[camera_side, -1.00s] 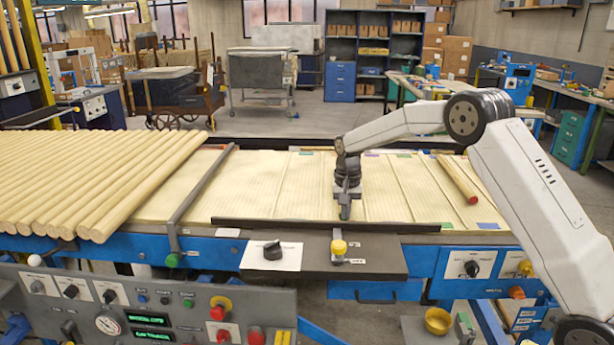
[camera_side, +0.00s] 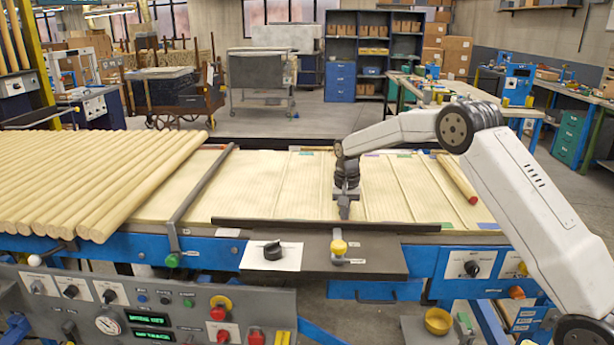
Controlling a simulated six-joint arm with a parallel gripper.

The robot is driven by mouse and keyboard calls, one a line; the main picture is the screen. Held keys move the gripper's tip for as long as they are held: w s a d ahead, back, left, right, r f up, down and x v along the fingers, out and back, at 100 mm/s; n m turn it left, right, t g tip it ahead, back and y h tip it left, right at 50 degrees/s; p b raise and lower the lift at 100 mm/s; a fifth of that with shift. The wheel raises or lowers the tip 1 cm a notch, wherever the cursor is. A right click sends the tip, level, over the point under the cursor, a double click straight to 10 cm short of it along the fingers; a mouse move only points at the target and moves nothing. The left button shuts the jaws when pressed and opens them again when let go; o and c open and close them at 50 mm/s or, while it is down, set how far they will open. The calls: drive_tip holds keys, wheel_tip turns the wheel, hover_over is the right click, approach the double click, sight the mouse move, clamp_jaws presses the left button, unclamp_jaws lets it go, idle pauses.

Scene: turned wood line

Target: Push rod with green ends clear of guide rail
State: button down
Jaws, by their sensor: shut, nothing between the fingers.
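My gripper (camera_side: 344,212) points down at the pale slatted bed (camera_side: 280,190), its shut fingertips just behind the long dark rail (camera_side: 270,224) along the bed's front edge. I cannot tell whether it touches the bed or the rail. Nothing shows between the fingers. I cannot make out a rod with green ends. A rod with red ends (camera_side: 456,177) lies slanted on the right of the bed. A grey bar (camera_side: 204,187) crosses the bed on the left, with a green knob (camera_side: 173,260) at its near end.
Many plain rods (camera_side: 90,180) lie side by side left of the grey bar. A dark shelf (camera_side: 365,258) with a yellow-topped knob (camera_side: 338,247) juts out in front. A control panel (camera_side: 140,310) stands at the lower left. The bed's middle is bare.

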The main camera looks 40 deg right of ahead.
drive_tip(key=shift+w+d, duration=3.2)
drive_tip(key=shift+d, duration=0.05)
drive_tip(key=shift+r, duration=0.1)
drive_tip(key=shift+r, duration=1.3)
drive_tip(key=shift+s+r, duration=0.3)
drive_tip(key=shift+r, duration=0.3)
drive_tip(key=s+a+r, duration=0.3)
drive_tip(key=s+r, duration=0.6)
drive_tip(key=s, duration=0.3)
drive_tip(key=shift+s+a, duration=0.4)
drive_tip(key=shift+a, duration=0.1)
